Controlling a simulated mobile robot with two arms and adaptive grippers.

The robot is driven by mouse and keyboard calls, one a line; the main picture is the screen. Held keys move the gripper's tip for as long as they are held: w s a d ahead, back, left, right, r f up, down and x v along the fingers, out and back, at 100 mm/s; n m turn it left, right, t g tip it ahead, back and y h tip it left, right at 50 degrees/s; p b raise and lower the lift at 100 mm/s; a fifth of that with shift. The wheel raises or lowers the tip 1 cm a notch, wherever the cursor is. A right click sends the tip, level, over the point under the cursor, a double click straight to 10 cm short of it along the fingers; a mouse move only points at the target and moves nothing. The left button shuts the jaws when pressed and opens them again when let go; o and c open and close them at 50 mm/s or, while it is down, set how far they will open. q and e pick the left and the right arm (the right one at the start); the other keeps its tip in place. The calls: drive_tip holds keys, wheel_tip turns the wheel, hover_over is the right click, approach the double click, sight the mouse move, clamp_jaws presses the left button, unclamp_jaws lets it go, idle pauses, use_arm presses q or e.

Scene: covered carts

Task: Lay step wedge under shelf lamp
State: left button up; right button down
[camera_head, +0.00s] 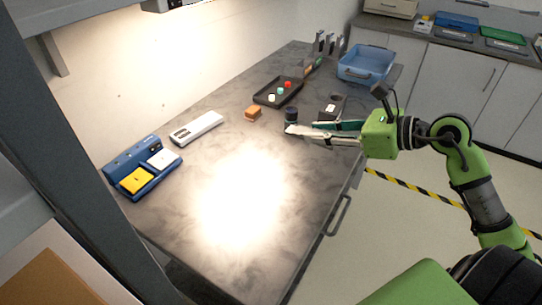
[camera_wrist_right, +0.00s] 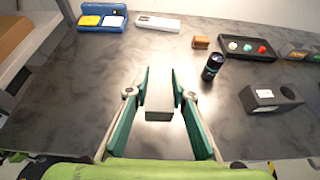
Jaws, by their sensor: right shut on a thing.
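My right gripper (camera_head: 289,128) reaches in from the right over the grey worktop (camera_head: 200,240). A bright pool of light (camera_head: 240,200) lies on the worktop, left of and nearer than the gripper. The lamp itself is not visible. My left gripper is not in view.
A blue holder (camera_head: 125,163) with yellow and white pads, a white device (camera_head: 196,128), a brown block (camera_head: 253,113) and a black tray (camera_head: 264,97) line the back. A dark cylinder (camera_wrist_right: 212,66) and a dark holed block (camera_wrist_right: 268,98) stand near the gripper. A blue basket (camera_head: 367,64) is beyond.

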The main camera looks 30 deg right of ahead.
drive_tip(key=p+x, duration=0.1)
drive_tip(key=x, duration=0.6)
drive_tip(key=shift+w+a+r+p, duration=0.1)
drive_tip(key=shift+w+r+p, duration=0.1)
drive_tip(key=shift+p, duration=0.15)
hover_over(273, 160)
drive_tip(key=s, duration=0.1)
drive_tip(key=f, duration=0.5)
drive_tip(key=shift+d+f+p, duration=0.1)
drive_tip(key=shift+d+p, duration=0.2)
drive_tip(key=shift+p, duration=0.05)
drive_tip(key=shift+w+a+f, duration=0.2)
drive_tip(key=shift+w+f, duration=0.15)
drive_tip(key=shift+f, duration=0.2)
wheel_tip(273, 160, down, 2)
drive_tip(key=shift+w+a+f+p, duration=0.1)
drive_tip(key=shift+w+f+p, duration=0.05)
drive_tip(key=shift+f+p, duration=0.15)
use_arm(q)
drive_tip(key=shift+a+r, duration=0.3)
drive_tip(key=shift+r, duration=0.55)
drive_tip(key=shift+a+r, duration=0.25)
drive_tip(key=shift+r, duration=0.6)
use_arm(e)
drive_tip(key=shift+f, duration=0.45)
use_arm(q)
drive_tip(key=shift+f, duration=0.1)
use_arm(e)
drive_tip(key=shift+f, duration=0.1)
